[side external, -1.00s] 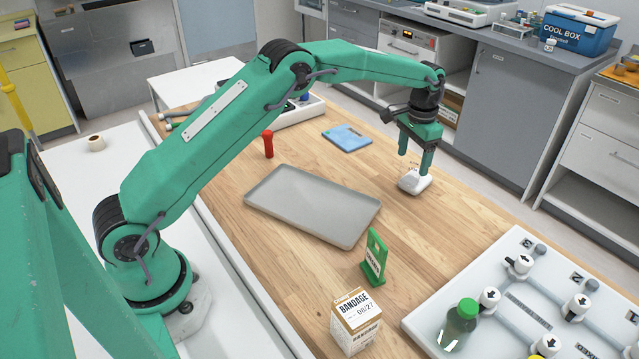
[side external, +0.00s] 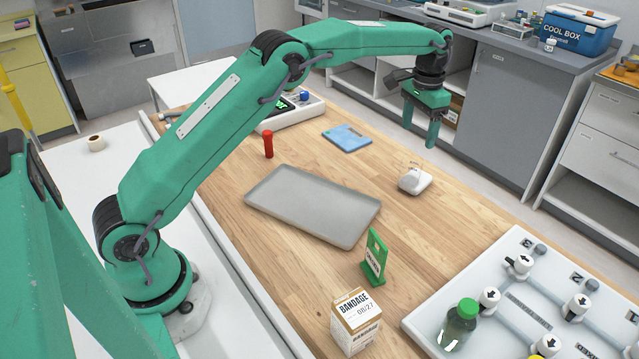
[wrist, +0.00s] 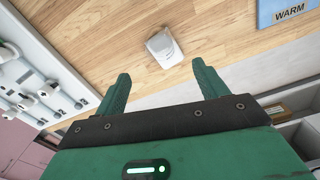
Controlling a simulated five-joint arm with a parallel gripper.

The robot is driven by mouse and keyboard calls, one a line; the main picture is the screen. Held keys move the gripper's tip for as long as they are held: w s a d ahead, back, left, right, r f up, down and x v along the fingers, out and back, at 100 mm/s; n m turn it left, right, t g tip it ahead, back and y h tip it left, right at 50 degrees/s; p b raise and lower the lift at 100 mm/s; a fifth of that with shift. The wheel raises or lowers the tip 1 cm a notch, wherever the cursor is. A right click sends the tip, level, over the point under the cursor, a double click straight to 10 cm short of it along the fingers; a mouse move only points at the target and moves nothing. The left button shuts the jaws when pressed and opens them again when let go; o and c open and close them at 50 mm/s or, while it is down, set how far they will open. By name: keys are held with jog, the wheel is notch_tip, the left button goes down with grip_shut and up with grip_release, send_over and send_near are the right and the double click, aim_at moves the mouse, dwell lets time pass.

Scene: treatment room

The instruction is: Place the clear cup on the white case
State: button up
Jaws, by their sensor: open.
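The white case (side external: 421,185) lies on the wooden table right of the grey tray. A faint see-through outline on top of it looks like the clear cup (side external: 411,170), apparently upright; its edges are hard to make out. My gripper (side external: 419,130) is open and empty, above and apart from the cup and case. In the wrist view, the white case (wrist: 165,50) shows beyond and between the two spread fingers (wrist: 160,72). The cup is too faint to tell apart there.
The grey tray (side external: 310,207) lies mid-table. Table around the case is clear.

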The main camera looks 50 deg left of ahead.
jog(key=s+a+r+n+t, duration=0.1)
jog(key=s+a+r+t, duration=0.15)
jog(key=s+r, duration=1.3)
jog(key=s+f+t, duration=0.1)
jog(key=s+f, duration=0.2)
jog(key=s, duration=0.9)
jog(key=s+f+n+t, duration=0.1)
jog(key=s+f+t, duration=0.1)
jog(key=s, duration=1)
jog(key=shift+a+f+n, duration=0.25)
jog(key=shift+f+n, duration=0.05)
jog(key=shift+f, duration=0.6)
